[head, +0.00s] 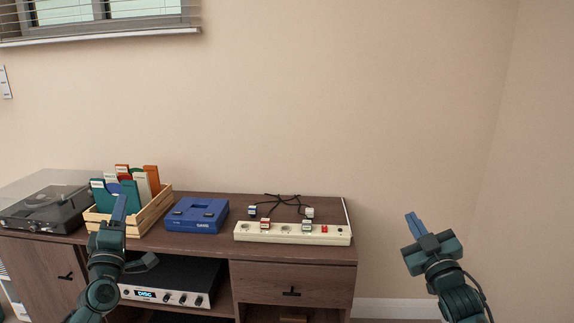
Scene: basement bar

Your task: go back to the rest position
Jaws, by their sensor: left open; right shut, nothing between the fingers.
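My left gripper (131,237) is open and empty. It appears in front of the left part of the cabinet, with one finger overlapping the wooden crate in the picture. My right gripper (414,224) is shut with nothing in it. It is raised in front of the bare wall, to the right of the cabinet and apart from everything.
A dark wooden cabinet (300,257) carries a turntable (45,207), a wooden crate (152,213) of records, a blue device (197,215) and a cream power strip (270,238) with plugs and black cables. An amplifier (172,280) sits in the cabinet's open shelf. The right side is free.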

